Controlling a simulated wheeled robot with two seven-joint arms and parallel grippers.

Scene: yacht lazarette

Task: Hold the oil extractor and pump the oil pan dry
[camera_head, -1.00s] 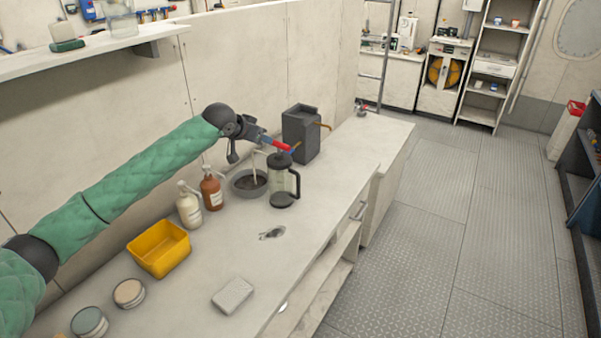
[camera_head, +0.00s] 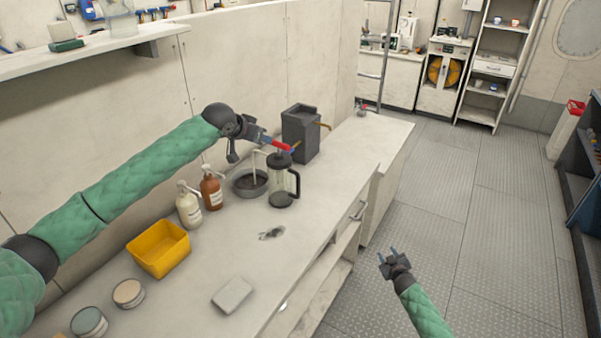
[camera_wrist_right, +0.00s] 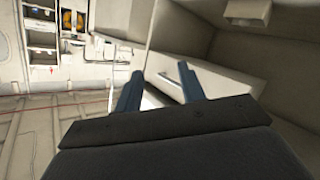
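The oil extractor (camera_head: 281,190), a clear jar with a black lid, base and side handle, stands upright on the counter. A red grip (camera_head: 281,146) is above its lid. The grey oil pan (camera_head: 238,185) is just left of it, dark inside, with a pale tube from the extractor dipping in. My left gripper (camera_head: 277,144) is at the red grip; whether its fingers are closed on it is hard to see. My right gripper (camera_head: 388,252) is open and empty over the floor, right of the counter; its two blue fingers show apart in the right wrist view (camera_wrist_right: 158,88).
A grey box (camera_head: 300,135) with a copper-coloured pipe stands behind the extractor. Two pump bottles (camera_head: 189,207), a yellow bin (camera_head: 160,250), round tins (camera_head: 129,293) and a pale block (camera_head: 232,295) are on the counter. The counter's right front is mostly clear.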

